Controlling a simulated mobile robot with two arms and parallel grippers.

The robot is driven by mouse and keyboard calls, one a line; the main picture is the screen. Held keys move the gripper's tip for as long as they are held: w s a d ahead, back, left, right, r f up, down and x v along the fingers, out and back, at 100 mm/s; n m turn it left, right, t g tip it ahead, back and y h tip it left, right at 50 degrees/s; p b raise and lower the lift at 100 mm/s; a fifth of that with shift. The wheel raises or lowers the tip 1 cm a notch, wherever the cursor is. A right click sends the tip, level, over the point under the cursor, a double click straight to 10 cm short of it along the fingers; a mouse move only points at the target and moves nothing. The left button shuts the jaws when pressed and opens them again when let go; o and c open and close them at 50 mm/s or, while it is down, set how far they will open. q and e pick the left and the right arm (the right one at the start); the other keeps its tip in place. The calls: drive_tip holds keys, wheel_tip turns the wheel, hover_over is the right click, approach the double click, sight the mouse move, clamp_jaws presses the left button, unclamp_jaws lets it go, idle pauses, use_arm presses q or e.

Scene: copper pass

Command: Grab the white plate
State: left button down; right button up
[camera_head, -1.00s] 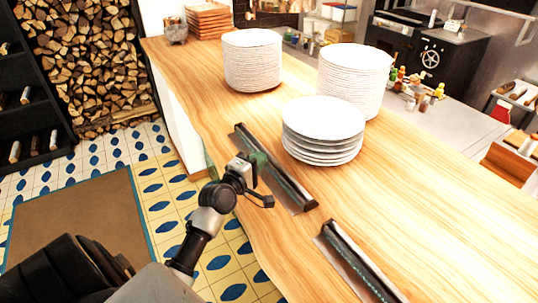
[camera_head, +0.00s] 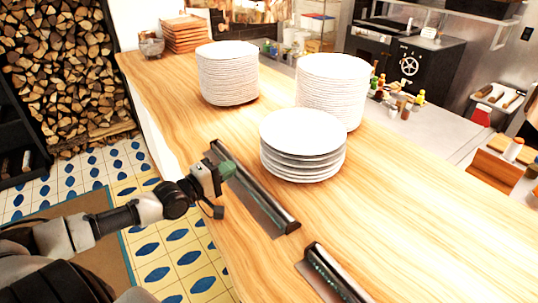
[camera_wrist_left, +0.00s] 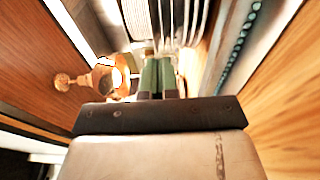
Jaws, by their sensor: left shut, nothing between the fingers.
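The white plate (camera_head: 303,130) is the top one of a short stack in the middle of the wooden counter in the head view. Several plates lie under it. My left gripper (camera_head: 228,170) is over the metal rail at the counter's near edge, left of the short stack and apart from it. Its green fingers are closed together and empty; they also show in the wrist view (camera_wrist_left: 158,78), pointing toward plate edges (camera_wrist_left: 192,22). My right gripper is not in view.
Two taller plate stacks stand behind, one at the left (camera_head: 228,75) and one at the right (camera_head: 332,92). A dark metal rail (camera_head: 255,190) lies between my gripper and the short stack. A second rail (camera_head: 335,275) lies nearer. The counter's right side is clear.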

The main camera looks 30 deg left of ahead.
use_arm(q)
drive_tip(key=p+x, duration=0.1)
drive_tip(key=x, duration=0.7)
drive_tip(key=shift+w+d+r, duration=0.1)
drive_tip(key=shift+w+r, duration=0.05)
drive_tip(key=shift+w, duration=0.15)
drive_tip(key=w+d+p, duration=0.2)
drive_tip(key=d, duration=0.1)
drive_tip(key=shift+w+d, duration=0.25)
drive_tip(key=shift+d, duration=0.1)
